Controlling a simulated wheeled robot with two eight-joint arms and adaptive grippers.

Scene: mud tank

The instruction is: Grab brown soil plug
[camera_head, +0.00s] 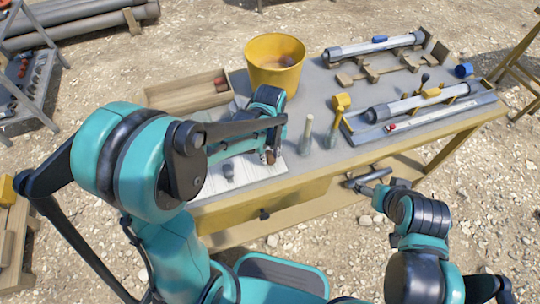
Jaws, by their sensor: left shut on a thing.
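My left gripper (270,146) is over the white slatted board (250,174) on the table. It is shut on a small brown piece, the brown soil plug (268,157), of which only a little shows at the fingertips. I cannot tell whether the plug touches the board. A dark grey plug (228,172) stands on the board, left of and nearer than the gripper. My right gripper (367,179) is beside the table's front edge, away from the board; its fingers are too small to read.
A yellow bucket (274,54) with brown contents stands behind my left gripper. A wooden tray (180,92) is left of it. Clear bottles (305,140), a yellow-topped tool (340,104) and long metal tubes (410,103) occupy the table's right side.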

